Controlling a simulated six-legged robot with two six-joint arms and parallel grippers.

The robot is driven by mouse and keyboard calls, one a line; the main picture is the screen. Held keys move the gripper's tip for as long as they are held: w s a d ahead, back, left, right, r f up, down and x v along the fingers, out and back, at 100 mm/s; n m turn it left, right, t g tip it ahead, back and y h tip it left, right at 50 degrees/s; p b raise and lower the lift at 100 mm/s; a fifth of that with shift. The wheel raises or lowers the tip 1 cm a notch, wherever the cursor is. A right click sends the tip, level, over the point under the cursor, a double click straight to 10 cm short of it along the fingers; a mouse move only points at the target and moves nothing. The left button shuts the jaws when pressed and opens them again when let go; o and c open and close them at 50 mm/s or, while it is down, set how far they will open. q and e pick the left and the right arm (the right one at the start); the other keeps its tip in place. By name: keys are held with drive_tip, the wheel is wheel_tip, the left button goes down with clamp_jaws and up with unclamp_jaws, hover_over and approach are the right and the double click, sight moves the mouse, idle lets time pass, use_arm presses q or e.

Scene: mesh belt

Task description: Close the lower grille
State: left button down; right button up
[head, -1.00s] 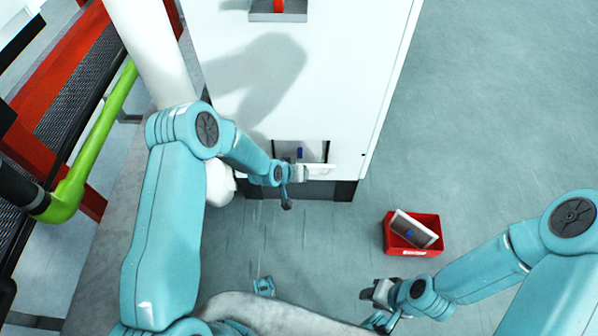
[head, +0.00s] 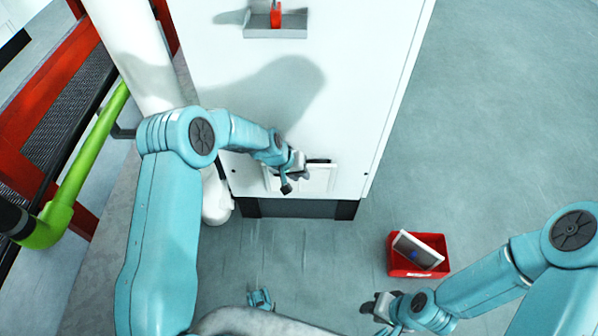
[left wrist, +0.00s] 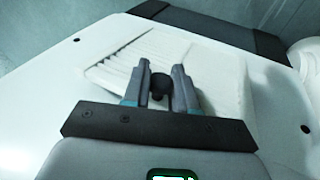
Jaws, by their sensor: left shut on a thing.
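The lower grille (head: 320,179) is a white panel low on the front of the white cabinet (head: 345,75). It sits almost flush in its opening, with a dark gap at its upper edge. My left gripper (head: 296,168) is at the grille's upper part. In the left wrist view the fingers (left wrist: 161,72) are shut on the grille, with a dark round part between them. The white slats of the grille (left wrist: 118,70) show beyond and beside the fingers. My right gripper (head: 381,306) is away from the cabinet at lower right, and its jaws are unclear.
A red bin (head: 415,270) with a white-framed filter (head: 417,250) stands on the floor at right. A grey tray (head: 275,31) with a red item is higher on the cabinet. A green pipe (head: 88,150) and belt frame are at left.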

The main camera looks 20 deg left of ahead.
use_arm(q)
drive_tip(key=shift+s+f, duration=0.1)
idle(0.3)
drive_tip(key=c, duration=1.2)
unclamp_jaws()
drive_tip(key=p+v, duration=0.2)
drive_tip(key=v, duration=0.6)
drive_tip(key=p+v, duration=0.2)
drive_tip(key=v, duration=0.6)
drive_tip(key=shift+r, duration=0.3)
